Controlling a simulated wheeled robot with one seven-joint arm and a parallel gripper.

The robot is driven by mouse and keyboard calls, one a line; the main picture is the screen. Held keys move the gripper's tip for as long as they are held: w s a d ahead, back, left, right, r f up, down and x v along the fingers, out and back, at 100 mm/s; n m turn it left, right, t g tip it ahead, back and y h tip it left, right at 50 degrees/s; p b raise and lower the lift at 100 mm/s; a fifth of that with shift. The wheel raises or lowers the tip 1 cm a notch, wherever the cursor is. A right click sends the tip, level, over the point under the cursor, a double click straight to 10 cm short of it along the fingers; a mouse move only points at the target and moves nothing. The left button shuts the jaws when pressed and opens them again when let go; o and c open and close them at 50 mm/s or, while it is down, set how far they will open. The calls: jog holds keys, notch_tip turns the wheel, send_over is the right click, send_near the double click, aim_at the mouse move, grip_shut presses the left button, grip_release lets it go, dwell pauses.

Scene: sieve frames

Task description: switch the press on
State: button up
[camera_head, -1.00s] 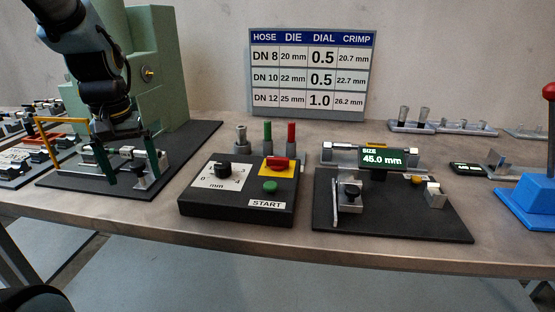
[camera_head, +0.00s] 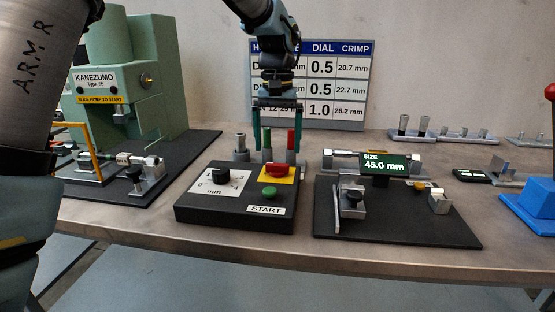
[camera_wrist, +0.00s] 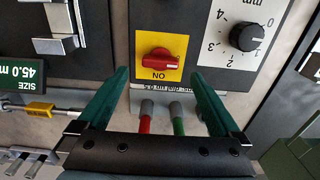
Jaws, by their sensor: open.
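The control box (camera_head: 215,212) is black and stands in the middle of the bench. Its red rotary switch (camera_head: 279,170) sits on a yellow plate at the box's back right. In the wrist view the red switch (camera_wrist: 162,60) has its handle lying crosswise, with "ON" printed beside it. My gripper (camera_head: 279,152) points down with its green fingers spread, above and around the back of the switch. In the wrist view my gripper (camera_wrist: 161,78) has a fingertip either side of the switch, apart from it. The green press (camera_head: 150,95) stands at the left.
The box also carries a black dial (camera_head: 220,176) and a green START button (camera_head: 270,193). A red post (camera_wrist: 145,115) and a green post (camera_wrist: 177,118) stand behind the box, close between my fingers. A measuring station (camera_head: 400,225) is to the right.

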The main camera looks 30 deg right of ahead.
aim_at(277, 163)
jog(key=shift+f, duration=2.6)
jog(key=c, duration=1.3)
